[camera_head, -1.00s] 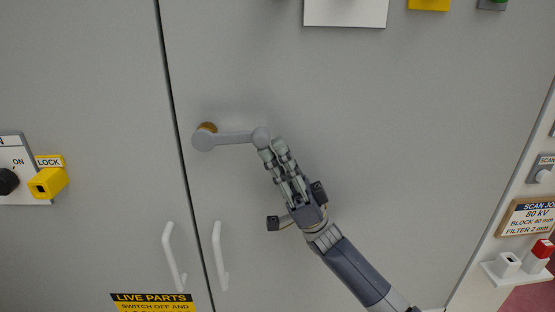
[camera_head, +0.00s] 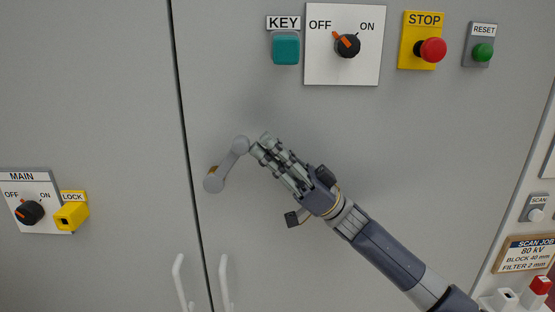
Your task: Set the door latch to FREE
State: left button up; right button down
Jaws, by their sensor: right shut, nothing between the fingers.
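The door latch is a grey lever (camera_head: 228,163) on the grey door, just right of the door seam. Its round hub (camera_head: 213,181) is at the lower left, and its arm slants up to the right, ending in a round knob (camera_head: 241,145). No FREE label shows near it. My right gripper (camera_head: 261,146) is shut with nothing between its fingers. Its fingertips are right beside the knob, on its right; I cannot tell whether they touch it. My left gripper is not in view.
Above are a teal KEY block (camera_head: 286,49), an OFF/ON switch (camera_head: 347,45), a red STOP button (camera_head: 432,50) and a green RESET button (camera_head: 483,52). At left are the MAIN switch (camera_head: 31,212) and yellow LOCK (camera_head: 71,216). White door handles (camera_head: 226,283) are below.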

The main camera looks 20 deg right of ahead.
aim_at(244, 138)
jog(key=p+x, duration=0.1)
jog(key=x, duration=0.5)
jog(key=shift+w+a+r, duration=0.2)
jog(key=shift+a+r, duration=0.1)
jog(key=shift+a, duration=0.4)
jog(key=shift+w+a+r, duration=0.15)
jog(key=shift+a+r, duration=0.15)
jog(key=shift+a, duration=0.45)
jog(key=shift+d+r+p, duration=0.1)
jog(key=shift+p, duration=0.2)
